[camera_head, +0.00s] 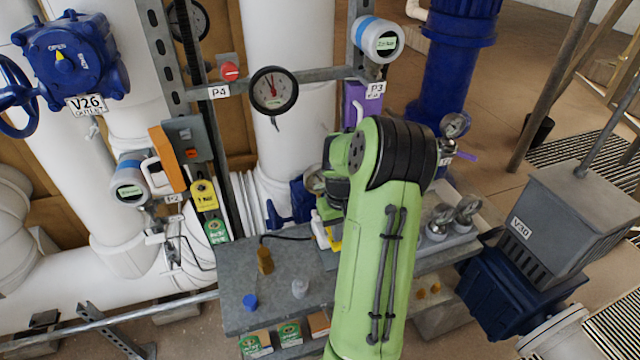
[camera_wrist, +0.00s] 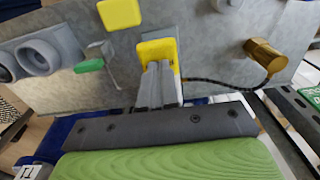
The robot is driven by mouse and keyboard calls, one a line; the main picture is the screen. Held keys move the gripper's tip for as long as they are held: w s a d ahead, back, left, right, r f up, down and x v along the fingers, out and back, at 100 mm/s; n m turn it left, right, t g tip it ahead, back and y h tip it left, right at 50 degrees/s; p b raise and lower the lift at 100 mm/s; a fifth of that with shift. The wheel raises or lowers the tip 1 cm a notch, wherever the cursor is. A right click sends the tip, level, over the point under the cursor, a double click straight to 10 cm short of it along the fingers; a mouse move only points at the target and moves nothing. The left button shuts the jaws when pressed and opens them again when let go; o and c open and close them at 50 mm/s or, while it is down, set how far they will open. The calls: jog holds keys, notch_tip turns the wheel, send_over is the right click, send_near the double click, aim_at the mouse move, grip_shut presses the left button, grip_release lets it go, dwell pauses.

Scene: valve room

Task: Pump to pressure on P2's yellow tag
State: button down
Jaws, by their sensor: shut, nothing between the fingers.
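A yellow pump-like device (camera_head: 334,240) is on the grey bench, mostly hidden by my arm. In the wrist view, its yellow block (camera_wrist: 157,48) has a black hose running to a brass fitting (camera_wrist: 264,56). My gripper (camera_wrist: 157,70) is shut and empty, its fingertips at the yellow block; I cannot tell if they touch. The head view hides the fingertips. No pressure reading is legible.
A green tag (camera_head: 215,230) hangs below the yellow one. Dial gauge P4 (camera_head: 273,90) and blue valve V26 (camera_head: 65,60) stand behind.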

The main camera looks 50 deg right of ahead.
notch_tip(320, 180, up, 3)
jog(key=shift+r+p, duration=0.1)
jog(key=shift+p, duration=0.75)
jog(key=shift+f, duration=0.2)
jog(key=shift+f+b, duration=2.15)
jog(key=shift+f, duration=0.45)
notch_tip(320, 180, up, 5)
jog(key=p, duration=0.4)
jog(key=shift+r, duration=0.15)
notch_tip(320, 180, up, 4)
jog(key=p, duration=0.3)
